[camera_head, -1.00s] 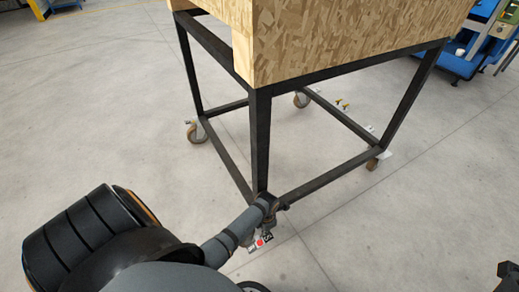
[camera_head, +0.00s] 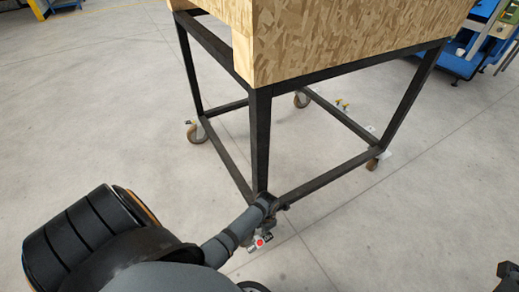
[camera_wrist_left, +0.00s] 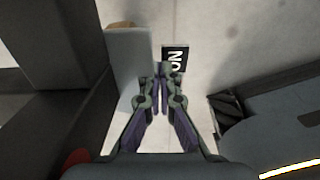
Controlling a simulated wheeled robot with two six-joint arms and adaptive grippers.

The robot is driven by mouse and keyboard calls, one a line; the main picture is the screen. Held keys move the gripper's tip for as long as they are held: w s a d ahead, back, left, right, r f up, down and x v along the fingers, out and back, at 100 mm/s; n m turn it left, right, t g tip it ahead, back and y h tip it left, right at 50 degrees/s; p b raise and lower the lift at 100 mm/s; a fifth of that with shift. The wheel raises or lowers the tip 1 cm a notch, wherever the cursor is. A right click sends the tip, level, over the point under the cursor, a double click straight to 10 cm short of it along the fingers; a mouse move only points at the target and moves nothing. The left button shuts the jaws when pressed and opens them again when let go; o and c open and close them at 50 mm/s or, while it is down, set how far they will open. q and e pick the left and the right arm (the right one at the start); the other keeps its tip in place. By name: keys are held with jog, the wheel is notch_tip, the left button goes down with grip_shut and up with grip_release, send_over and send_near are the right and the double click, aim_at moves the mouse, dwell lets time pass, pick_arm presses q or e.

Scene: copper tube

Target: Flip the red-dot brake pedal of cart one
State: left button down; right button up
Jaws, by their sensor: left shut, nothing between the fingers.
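The cart (camera_head: 260,150) has a black metal frame under a chipboard box and stands on casters. At its near bottom corner, a small red dot (camera_head: 259,242) sits by the caster, with black and white label plates beside it. My left gripper (camera_wrist_left: 160,76) is shut and empty. In the wrist view its fingertips are at the lower end of a dark plate marked "ON" (camera_wrist_left: 176,58); I cannot tell whether they touch it. In the head view the left arm (camera_head: 237,227) reaches this corner and partly hides the caster. A dark part of my right arm (camera_head: 508,278) shows at the bottom right edge.
Other casters (camera_head: 197,132) stand at the cart's far corners, some with small yellow-tipped pedals (camera_head: 341,105). Blue equipment (camera_head: 465,55) stands at the back right.

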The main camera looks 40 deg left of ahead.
pick_arm(q)
jog(key=shift+f+b, duration=0.75)
jog(key=shift+f, duration=0.6)
dwell(0.4)
notch_tip(320, 180, up, 7)
jog(key=p, duration=0.8)
jog(key=shift+p, duration=0.3)
